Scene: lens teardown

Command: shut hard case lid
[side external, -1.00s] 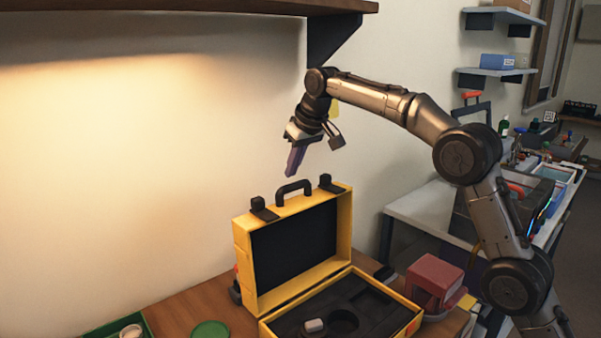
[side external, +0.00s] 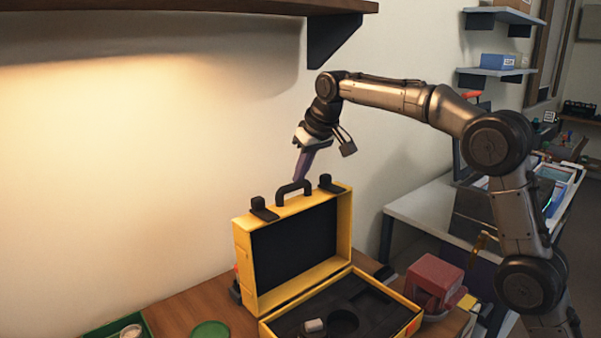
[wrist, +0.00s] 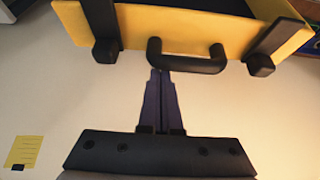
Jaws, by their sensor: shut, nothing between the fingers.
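The yellow hard case stands open on the wooden bench, its lid (side external: 295,245) upright with a dark lining and its base (side external: 345,308) flat in front. A black handle (side external: 293,191) and two black latches top the lid edge. My gripper (side external: 299,178) is shut and empty, its purple fingers pointing down at the handle, seemingly just behind it. In the wrist view the fingertips (wrist: 160,74) lie close beside the handle (wrist: 187,58), on the outer side of the lid edge (wrist: 180,27). Whether they touch it, I cannot tell.
A dark shelf (side external: 190,8) with a bracket (side external: 330,45) hangs above. A red box (side external: 436,277) stands right of the case. A green tray (side external: 105,329) and a green disc (side external: 210,330) lie left. A small grey piece (side external: 314,325) sits in the case base.

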